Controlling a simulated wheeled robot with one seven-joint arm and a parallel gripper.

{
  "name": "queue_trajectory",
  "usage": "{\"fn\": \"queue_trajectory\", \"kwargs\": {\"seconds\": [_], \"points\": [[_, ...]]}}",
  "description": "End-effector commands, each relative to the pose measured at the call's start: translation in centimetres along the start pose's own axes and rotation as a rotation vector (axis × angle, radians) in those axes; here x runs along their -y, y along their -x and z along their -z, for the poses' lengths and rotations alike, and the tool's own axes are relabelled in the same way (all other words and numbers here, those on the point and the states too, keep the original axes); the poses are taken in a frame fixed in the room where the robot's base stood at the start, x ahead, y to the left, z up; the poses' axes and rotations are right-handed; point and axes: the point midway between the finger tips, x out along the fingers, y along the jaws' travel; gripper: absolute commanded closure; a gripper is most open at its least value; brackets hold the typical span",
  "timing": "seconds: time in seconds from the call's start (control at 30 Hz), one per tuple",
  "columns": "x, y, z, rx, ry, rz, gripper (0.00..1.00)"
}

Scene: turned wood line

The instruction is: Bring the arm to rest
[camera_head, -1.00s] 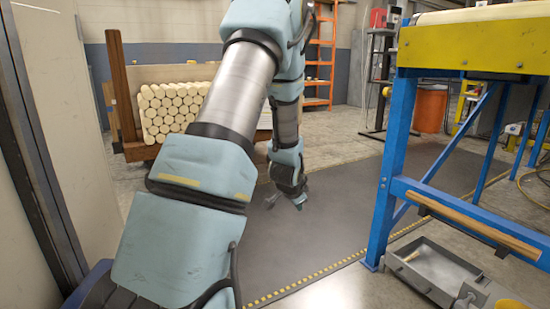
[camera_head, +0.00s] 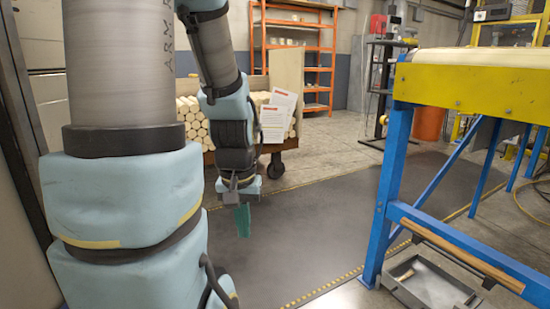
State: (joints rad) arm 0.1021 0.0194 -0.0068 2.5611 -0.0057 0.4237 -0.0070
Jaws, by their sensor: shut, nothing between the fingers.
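My arm, light blue and grey, fills the left of the head view and bends down at its far end. My gripper (camera_head: 243,220) hangs at the end of it, pointing down over the dark floor mat (camera_head: 310,225). A teal-green piece shows at its tip, and the fingers are seen nearly edge-on. It is shut and holds nothing. It is apart from the cart and the blue-legged bench.
A wooden cart (camera_head: 285,75) with stacked pale round billets (camera_head: 190,118) and papers (camera_head: 273,122) stands behind my arm. A blue and yellow bench (camera_head: 480,90) is at right, with a grey tray (camera_head: 430,285) below. An orange shelf (camera_head: 315,60) stands behind. The mat between is clear.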

Motion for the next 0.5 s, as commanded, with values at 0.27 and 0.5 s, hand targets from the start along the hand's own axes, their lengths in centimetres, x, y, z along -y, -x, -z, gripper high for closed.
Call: {"fn": "queue_trajectory", "kwargs": {"seconds": [0.27, 0.5], "points": [[0.0, 9.7, 1.4, -0.001, -0.002, 0.0, 1.0], [-0.1, 17.1, 2.5, -0.002, -0.002, 0.0, 1.0]]}}
